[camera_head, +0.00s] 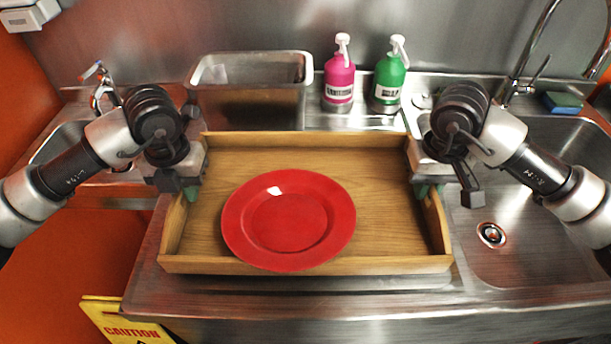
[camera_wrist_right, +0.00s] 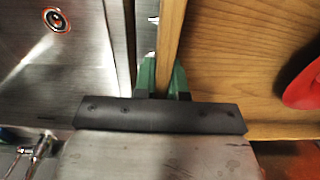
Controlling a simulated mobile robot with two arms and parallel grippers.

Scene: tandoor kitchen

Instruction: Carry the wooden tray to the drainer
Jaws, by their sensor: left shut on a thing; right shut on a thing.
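The wooden tray (camera_head: 385,220) is level at the middle of the head view, over the steel counter. A red plate (camera_head: 289,219) lies in it, left of the middle. My left gripper (camera_head: 190,192) is shut on the tray's left side wall. My right gripper (camera_head: 424,190) is shut on the tray's right side wall. In the right wrist view the green fingers (camera_wrist_right: 162,80) straddle the wooden wall, with the red plate's edge (camera_wrist_right: 305,88) to the right. I cannot tell if the tray touches the counter. No drainer is clearly identifiable; the tray hides part of the counter.
A steel container (camera_head: 250,72) stands behind the tray, with pink (camera_head: 339,80) and green (camera_head: 389,82) pump bottles to its right. A sink basin (camera_head: 530,215) lies at the right, with a tap (camera_head: 520,75) and blue sponge (camera_head: 563,102) behind. A yellow caution sign (camera_head: 125,322) stands at lower left.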

